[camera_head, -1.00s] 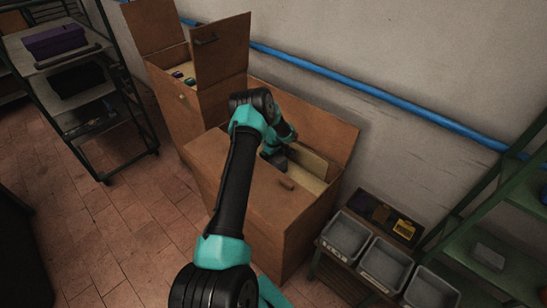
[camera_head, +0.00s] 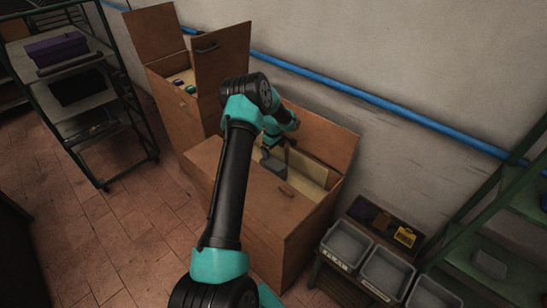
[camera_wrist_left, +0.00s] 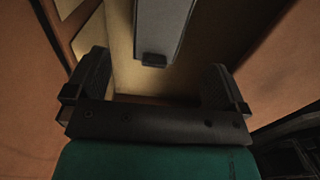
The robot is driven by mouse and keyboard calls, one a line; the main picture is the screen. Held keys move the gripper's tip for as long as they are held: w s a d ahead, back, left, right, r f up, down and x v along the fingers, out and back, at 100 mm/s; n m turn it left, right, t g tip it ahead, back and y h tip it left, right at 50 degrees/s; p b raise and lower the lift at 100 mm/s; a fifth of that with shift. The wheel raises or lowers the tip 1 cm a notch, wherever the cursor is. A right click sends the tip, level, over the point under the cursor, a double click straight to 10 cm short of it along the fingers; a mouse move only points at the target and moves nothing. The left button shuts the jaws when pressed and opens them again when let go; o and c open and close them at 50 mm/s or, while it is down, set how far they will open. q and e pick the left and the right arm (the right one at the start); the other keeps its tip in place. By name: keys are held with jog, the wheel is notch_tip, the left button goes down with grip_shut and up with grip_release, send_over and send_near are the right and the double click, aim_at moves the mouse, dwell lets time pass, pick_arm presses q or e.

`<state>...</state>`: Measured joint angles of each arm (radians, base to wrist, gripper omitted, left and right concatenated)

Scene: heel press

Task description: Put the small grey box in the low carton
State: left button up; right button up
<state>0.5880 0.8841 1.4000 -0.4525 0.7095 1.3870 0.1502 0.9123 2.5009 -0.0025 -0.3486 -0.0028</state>
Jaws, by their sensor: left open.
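The low carton (camera_head: 236,194) is a brown box with its top partly open and a raised panel at the back. My left gripper (camera_head: 277,142) is over its opening, with its fingers partly hidden by the arm. A small grey box (camera_head: 272,163) shows at the opening, just below the gripper. In the left wrist view the grey box (camera_wrist_left: 165,25) lies ahead of my left gripper (camera_wrist_left: 155,85), with a dark tab at its near end. The fingers are wide apart and do not touch it. Whether the box rests on the carton's floor cannot be told. My right gripper is out of view.
A taller brown carton (camera_head: 184,112) with raised flaps stands behind and left. Grey bins (camera_head: 345,245) stand at the right, beside a green shelf rack (camera_head: 505,205). A dark rack (camera_head: 75,100) stands at the far left. The tiled floor (camera_head: 130,220) between is clear.

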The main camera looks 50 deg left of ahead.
pick_arm(q)
notch_tip(320, 180, up, 2)
jog(key=shift+r, duration=0.1)
dwell(0.5)
